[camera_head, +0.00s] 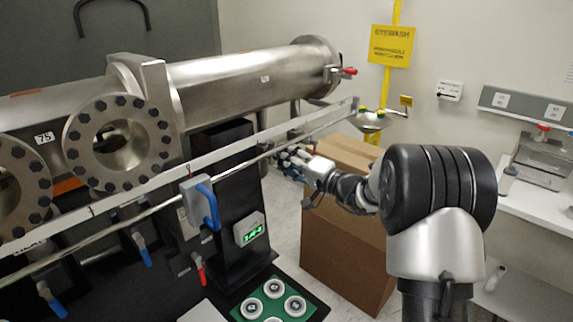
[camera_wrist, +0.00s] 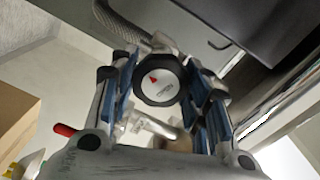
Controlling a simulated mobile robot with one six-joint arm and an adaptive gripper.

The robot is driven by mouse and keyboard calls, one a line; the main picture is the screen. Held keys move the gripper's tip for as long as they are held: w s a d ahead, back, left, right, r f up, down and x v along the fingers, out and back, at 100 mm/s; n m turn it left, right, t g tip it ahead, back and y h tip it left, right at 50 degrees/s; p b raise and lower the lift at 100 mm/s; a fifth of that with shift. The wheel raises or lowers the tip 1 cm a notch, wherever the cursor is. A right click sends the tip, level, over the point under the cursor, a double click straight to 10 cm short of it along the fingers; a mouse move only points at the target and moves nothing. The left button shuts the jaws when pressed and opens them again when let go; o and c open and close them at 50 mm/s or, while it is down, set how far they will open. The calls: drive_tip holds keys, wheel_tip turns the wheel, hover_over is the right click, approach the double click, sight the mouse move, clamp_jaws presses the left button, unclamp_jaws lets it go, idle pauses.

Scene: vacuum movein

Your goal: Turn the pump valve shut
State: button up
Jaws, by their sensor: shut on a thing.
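The pump valve knob (camera_wrist: 158,80) is a black hand wheel with a white round face and a small red triangle, seen in the wrist view. My gripper (camera_wrist: 164,85) has its blue-padded fingers on both sides of the knob and is shut on it. A metal pipe fitting shows just behind the knob. The knob is too small and too covered by the fingers to make out there.
The steel beam tube (camera_head: 245,82) runs above and left of my gripper. A long metal rail (camera_head: 150,185) crosses in front. A brown cardboard box (camera_head: 340,235) stands under my arm. A yellow eyewash sign (camera_head: 391,46) and station stand behind. A white bench is right.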

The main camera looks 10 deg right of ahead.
drive_tip(key=m+b, duration=0.1)
drive_tip(key=m, duration=0.2)
drive_tip(key=shift+f+m, duration=0.1)
drive_tip(key=shift+m, duration=0.3)
drive_tip(key=m, duration=0.4)
drive_tip(key=shift+m+b, duration=0.3)
drive_tip(key=shift+b, duration=0.05)
drive_tip(key=m+p, duration=0.1)
drive_tip(key=m, duration=0.3)
drive_tip(key=shift+m, duration=0.3)
drive_tip(key=m+p, duration=0.2)
drive_tip(key=m, duration=0.1)
drive_tip(key=shift+m, duration=0.3)
drive_tip(key=m+p, duration=0.3)
drive_tip(key=m, duration=0.1)
drive_tip(key=m+p, duration=0.2)
drive_tip(key=m, duration=0.2)
drive_tip(key=shift+s+a+p, duration=0.1)
drive_tip(key=shift+p, duration=0.25)
drive_tip(key=m+p, duration=0.3)
drive_tip(key=m, duration=0.1)
drive_tip(key=shift+m, duration=0.3)
drive_tip(key=shift+m+p, duration=1.6)
drive_tip(key=shift+m, duration=0.3)
